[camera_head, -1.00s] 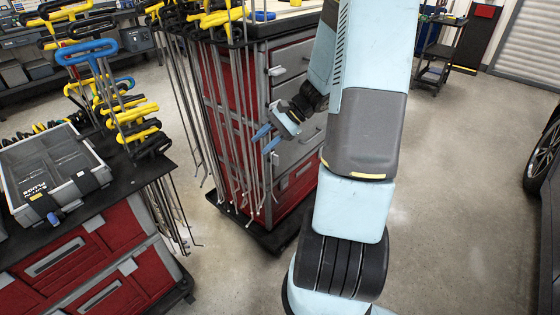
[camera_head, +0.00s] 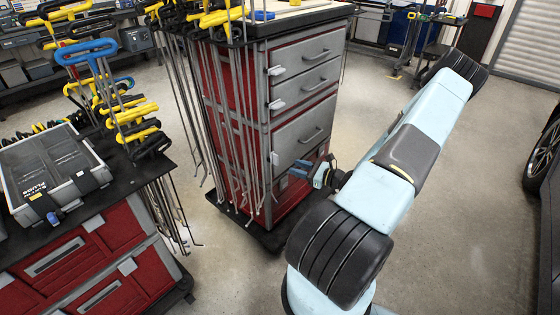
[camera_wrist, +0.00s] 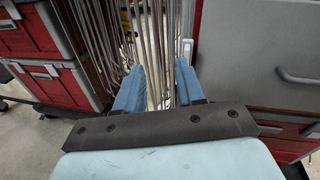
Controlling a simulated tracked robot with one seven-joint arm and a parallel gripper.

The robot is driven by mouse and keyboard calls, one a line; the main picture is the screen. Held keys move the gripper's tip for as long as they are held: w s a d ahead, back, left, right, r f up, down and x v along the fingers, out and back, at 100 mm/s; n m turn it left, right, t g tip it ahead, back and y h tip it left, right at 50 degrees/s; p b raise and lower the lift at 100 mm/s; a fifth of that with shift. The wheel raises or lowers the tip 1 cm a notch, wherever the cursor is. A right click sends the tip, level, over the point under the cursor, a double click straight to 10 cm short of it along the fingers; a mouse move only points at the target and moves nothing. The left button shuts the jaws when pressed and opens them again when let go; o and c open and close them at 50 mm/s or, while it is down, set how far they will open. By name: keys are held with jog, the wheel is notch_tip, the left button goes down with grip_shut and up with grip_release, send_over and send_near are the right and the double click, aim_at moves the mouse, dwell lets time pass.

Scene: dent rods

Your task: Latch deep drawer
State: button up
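The deep drawer (camera_head: 297,140) is the tall grey front with a bar handle (camera_head: 313,135) in the middle cabinet, below two shallower drawers. It looks closed. It also shows at the right of the wrist view (camera_wrist: 255,50). A light latch (camera_head: 274,158) sits at its lower left edge, and a light latch (camera_wrist: 187,50) shows just above my right finger in the wrist view. My gripper (camera_head: 302,170) is low in front of the cabinet, to the right of the latch. Its blue fingers (camera_wrist: 158,80) are apart and empty; contact with the cabinet cannot be told.
Long hanging rods (camera_head: 232,140) cover the cabinet's left side and also show between my fingers in the wrist view. A second red cabinet (camera_head: 75,265) with a clear-lidded case (camera_head: 50,170) stands at left.

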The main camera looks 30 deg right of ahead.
aim_at(275, 159)
notch_tip(275, 159, down, 4)
jog(key=d+m+t+h, duration=0.2)
jog(key=d+m+h, duration=0.1)
jog(key=m, duration=0.1)
jog(key=x, duration=1.3)
jog(key=shift+a, duration=0.2)
jog(key=shift+c, duration=0.2)
